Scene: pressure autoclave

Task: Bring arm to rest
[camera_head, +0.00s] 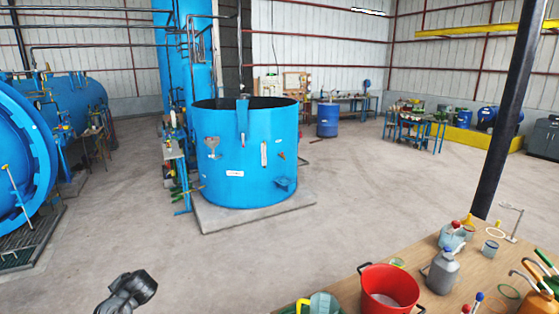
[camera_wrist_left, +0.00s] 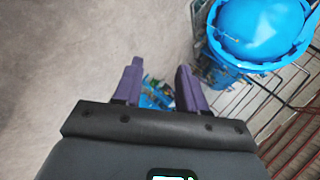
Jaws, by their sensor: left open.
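My left arm (camera_head: 128,294) shows as a dark, jointed piece at the bottom edge of the head view, left of the middle, above bare floor. Most of it is cut off by the frame, and its fingers cannot be made out there. In the left wrist view my left gripper (camera_wrist_left: 160,70) has two purple fingers set apart. Nothing is held between them. Small blue and green things, too unclear to name, show far below through the gap. My right arm and gripper are not seen.
A wooden table (camera_head: 345,284) with a red bucket (camera_head: 388,290) and several bottles stands at lower right. A blue tank (camera_head: 245,155) stands mid-floor, a large blue vessel (camera_head: 20,150) at left. The wrist view shows a blue domed object (camera_wrist_left: 262,30) near grating. The central floor is clear.

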